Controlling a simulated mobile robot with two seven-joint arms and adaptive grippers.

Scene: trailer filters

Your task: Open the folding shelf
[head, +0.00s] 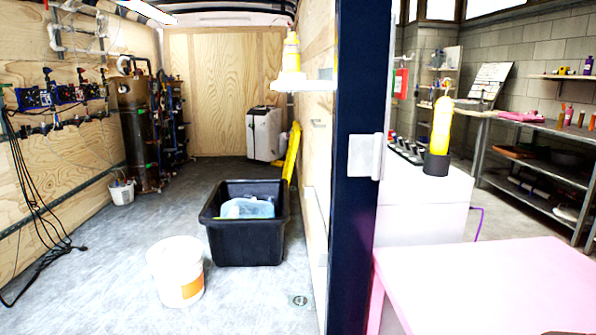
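I cannot tell for certain which thing is the folding shelf. A pale panel (316,225) lies flat along the trailer's right plywood wall, seen at a steep angle, and may be the shelf folded down. A small handle-like piece (318,123) is on the wall above it. Higher up, a small white ledge (305,86) sticks out from the same wall and carries a yellow and white cone-shaped object (291,55). Neither of my grippers is in view.
A black tub (245,243) holding a pale blue container and a white bucket (178,280) stand on the trailer floor. A dark blue post (354,240) separates the trailer from a pink table (490,285) and a white cabinet (425,215). Floor at left is mostly clear.

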